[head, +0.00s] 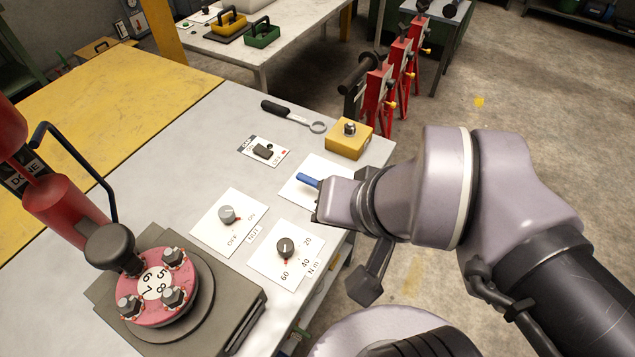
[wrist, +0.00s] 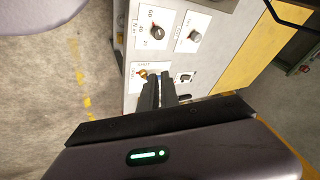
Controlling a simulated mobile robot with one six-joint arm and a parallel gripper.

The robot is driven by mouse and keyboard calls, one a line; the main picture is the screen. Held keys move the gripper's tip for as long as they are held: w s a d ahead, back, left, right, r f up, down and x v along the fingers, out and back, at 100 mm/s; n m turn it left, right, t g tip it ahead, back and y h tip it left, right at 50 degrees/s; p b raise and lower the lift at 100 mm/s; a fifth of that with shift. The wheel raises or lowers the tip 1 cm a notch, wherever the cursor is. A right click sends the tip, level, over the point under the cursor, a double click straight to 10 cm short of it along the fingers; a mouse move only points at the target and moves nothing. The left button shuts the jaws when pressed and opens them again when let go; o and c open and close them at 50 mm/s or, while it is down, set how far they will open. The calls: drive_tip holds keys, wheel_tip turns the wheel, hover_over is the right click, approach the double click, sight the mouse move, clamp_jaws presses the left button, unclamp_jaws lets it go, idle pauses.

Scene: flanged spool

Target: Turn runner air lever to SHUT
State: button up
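The blue lever (head: 307,181) shows its tip in the head view, over a white plate (head: 292,194) near the bench's right edge. A brass fitting (wrist: 143,75) and red print show beside the fingers. I cannot tell whether the fingers press on the lever.
A torque knob (head: 285,247) and a NUT knob (head: 227,214) sit on nearby plates. A small black switch (head: 263,151), a yellow box (head: 349,138) and a wrench (head: 292,115) lie beyond. A red spool fixture (head: 155,285) stands front left.

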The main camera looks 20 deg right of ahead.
drive_tip(key=o, duration=0.7)
drive_tip(key=w+r+p, duration=0.1)
drive_tip(key=w+r+n+p, duration=0.1)
drive_tip(key=w+r, duration=0.1)
drive_tip(key=w+r+n+g+p, duration=0.1)
drive_tip(key=p, duration=0.1)
drive_tip(key=shift+w+d+r, duration=0.25)
drive_tip(key=shift+w, duration=0.1)
drive_tip(key=shift+c, duration=0.2)
drive_tip(key=n+g+h+p, duration=0.2)
drive_tip(key=n+g+p, duration=0.3)
drive_tip(key=n+p, duration=0.65)
hover_over(308, 178)
wheel_tip(308, 178, down, 9)
wheel_tip(308, 178, down, 18)
drive_tip(key=b, duration=0.2)
drive_tip(key=shift+f+b, duration=0.1)
drive_tip(key=shift+b, duration=0.25)
clamp_jaws()
